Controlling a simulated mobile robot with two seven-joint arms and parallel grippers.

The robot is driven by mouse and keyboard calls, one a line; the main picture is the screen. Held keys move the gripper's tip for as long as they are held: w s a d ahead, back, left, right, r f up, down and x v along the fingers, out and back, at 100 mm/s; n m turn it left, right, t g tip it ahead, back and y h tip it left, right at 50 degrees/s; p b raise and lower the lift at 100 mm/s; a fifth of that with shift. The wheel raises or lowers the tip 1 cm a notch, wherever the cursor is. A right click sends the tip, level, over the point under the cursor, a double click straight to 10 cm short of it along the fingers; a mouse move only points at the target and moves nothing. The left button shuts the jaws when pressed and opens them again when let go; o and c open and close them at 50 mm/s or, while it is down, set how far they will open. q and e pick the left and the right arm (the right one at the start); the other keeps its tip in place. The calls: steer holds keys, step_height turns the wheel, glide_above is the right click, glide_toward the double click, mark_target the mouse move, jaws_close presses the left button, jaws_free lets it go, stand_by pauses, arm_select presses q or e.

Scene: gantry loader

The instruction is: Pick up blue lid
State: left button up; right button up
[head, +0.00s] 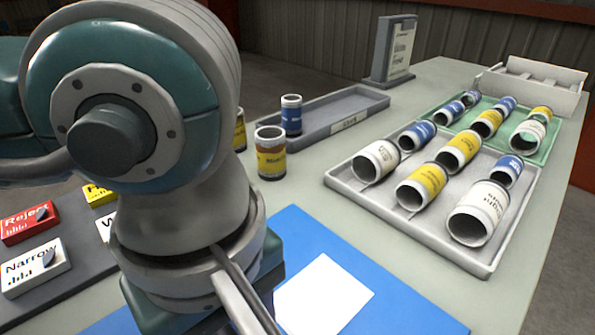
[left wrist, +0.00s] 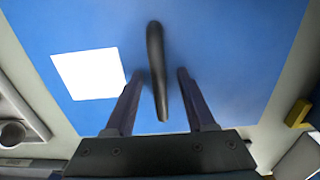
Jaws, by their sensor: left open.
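The blue lid (head: 385,285) is a flat blue panel with a white rectangle, lying on the table and partly hidden by my left arm in the head view. It fills most of the left wrist view (left wrist: 230,45). A dark, elongated bar (left wrist: 155,45) that looks like its handle stands out between the fingers of my left gripper (left wrist: 158,75). The gripper is open, with one finger on each side of the bar and a visible gap to each. Whether the fingertips reach the panel cannot be told. My right gripper is not in view.
A grey tray (head: 345,183) and a green tray (head: 545,152) hold several labelled cans at the right. A long grey tray (head: 365,100) holds a blue can (head: 291,115). A yellow can (head: 271,160) stands beside it. Red (head: 28,222) and white (head: 35,265) label blocks lie left.

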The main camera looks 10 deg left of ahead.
arm_select(q)
jaws_close()
stand_by(0.4)
stand_by(1.0)
